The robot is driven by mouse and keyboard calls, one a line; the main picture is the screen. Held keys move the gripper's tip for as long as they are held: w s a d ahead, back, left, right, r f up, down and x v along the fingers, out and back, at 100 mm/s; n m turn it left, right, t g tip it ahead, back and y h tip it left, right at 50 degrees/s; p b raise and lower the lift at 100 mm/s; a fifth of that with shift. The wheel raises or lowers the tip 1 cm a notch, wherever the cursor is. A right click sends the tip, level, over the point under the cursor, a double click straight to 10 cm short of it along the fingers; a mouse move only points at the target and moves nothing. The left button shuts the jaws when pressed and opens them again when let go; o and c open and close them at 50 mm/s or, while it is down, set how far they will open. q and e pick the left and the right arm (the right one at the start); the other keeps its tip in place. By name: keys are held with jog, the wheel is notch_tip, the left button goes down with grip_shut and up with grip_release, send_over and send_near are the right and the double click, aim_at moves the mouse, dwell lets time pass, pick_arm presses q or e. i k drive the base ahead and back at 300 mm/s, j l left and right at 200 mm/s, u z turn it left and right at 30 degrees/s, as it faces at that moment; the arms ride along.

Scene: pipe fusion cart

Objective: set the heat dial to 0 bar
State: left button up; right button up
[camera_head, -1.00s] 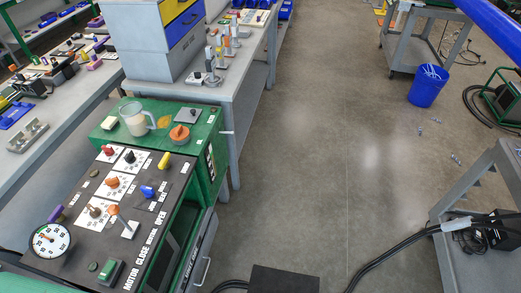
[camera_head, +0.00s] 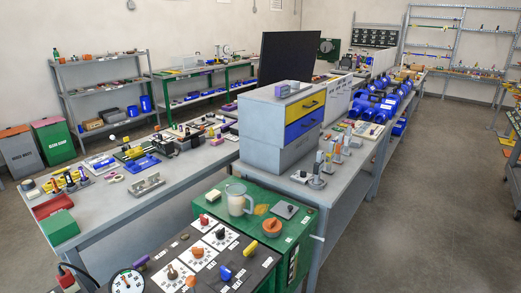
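The fusion cart is at the bottom middle, with a green top (camera_head: 220,199) and a black control panel (camera_head: 186,238). Several knobs stand on white scale plates: a red knob (camera_head: 204,218), a black knob (camera_head: 220,233), an orange knob (camera_head: 197,252) and a brown knob (camera_head: 172,272). A blue knob (camera_head: 225,272) and a yellow knob (camera_head: 250,246) are to the right. A round white gauge (camera_head: 127,281) is cut by the bottom edge. The scale lettering is too small to read, so I cannot tell which knob is the heat dial or its setting. Neither gripper is in view.
A clear jug (camera_head: 238,200) and an orange round knob (camera_head: 271,227) are on the cart's green top. A grey drawer cabinet (camera_head: 260,125) stands behind. A long workbench (camera_head: 115,205) runs along the left. The floor (camera_head: 425,210) at right is open.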

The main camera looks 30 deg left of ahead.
aim_at(198, 252)
jog(key=u, duration=1.6)
